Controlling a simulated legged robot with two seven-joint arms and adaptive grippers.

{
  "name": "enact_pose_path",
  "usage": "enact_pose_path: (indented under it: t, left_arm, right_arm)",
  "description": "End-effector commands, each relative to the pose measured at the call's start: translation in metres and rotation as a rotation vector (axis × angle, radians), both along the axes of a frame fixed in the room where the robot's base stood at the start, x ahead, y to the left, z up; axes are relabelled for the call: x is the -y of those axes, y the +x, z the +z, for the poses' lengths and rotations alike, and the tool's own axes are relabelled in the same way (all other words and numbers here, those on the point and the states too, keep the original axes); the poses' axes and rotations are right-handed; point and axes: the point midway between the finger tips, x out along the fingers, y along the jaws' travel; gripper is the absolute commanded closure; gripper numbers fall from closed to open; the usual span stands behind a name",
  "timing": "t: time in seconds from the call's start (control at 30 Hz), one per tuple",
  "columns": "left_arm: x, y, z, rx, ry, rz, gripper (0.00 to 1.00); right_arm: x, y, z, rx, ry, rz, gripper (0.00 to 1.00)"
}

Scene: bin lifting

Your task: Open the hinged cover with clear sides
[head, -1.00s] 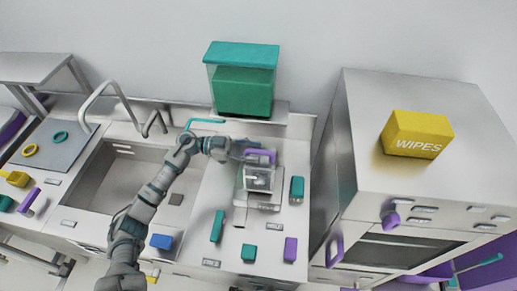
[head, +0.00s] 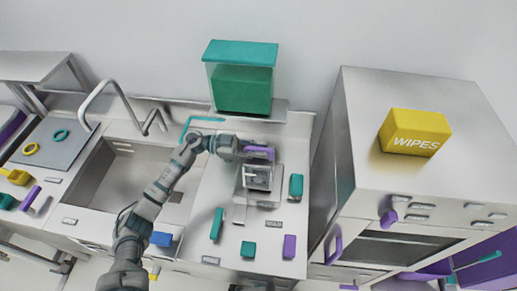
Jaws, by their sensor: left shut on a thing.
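The hinged cover with clear sides (head: 259,178) sits on a small metal unit on the counter, right of the sink. A purple bar (head: 262,154) lies along its back top edge. My left gripper (head: 262,147) reaches in from the left and is shut at the purple bar. Its fingertips are small and partly blend with the bar, so the exact contact is hard to see. How far the cover is tilted cannot be told. My right gripper is not in view.
A teal-lidded clear box (head: 242,78) stands behind on a raised ledge. Teal blocks (head: 296,187) and a purple block (head: 289,246) lie around the unit. The sink (head: 120,180) is left. A tall metal oven (head: 400,160) with a yellow wipes box (head: 414,132) stands right.

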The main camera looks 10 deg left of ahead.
Motion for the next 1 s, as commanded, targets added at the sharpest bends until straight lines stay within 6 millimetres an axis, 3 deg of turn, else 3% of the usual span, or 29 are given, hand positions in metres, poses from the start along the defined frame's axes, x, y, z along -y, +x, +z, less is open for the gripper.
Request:
enact_pose_path:
  t: [0.23,0.43,0.8,1.0]
  left_arm:
    - [-0.001,0.018,0.015,-0.083,0.001,0.005,1.0]
    - [-0.001,0.046,0.027,-0.22,0.001,0.006,1.0]
    - [0.0,0.099,0.031,-0.355,0.0,0.004,1.0]
    - [-0.001,0.116,0.03,-0.443,0.0,0.005,1.0]
  right_arm:
    - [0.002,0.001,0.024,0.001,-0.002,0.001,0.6]
    - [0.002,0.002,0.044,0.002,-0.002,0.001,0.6]
    - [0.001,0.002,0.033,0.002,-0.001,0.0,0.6]
    - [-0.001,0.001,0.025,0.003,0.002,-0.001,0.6]
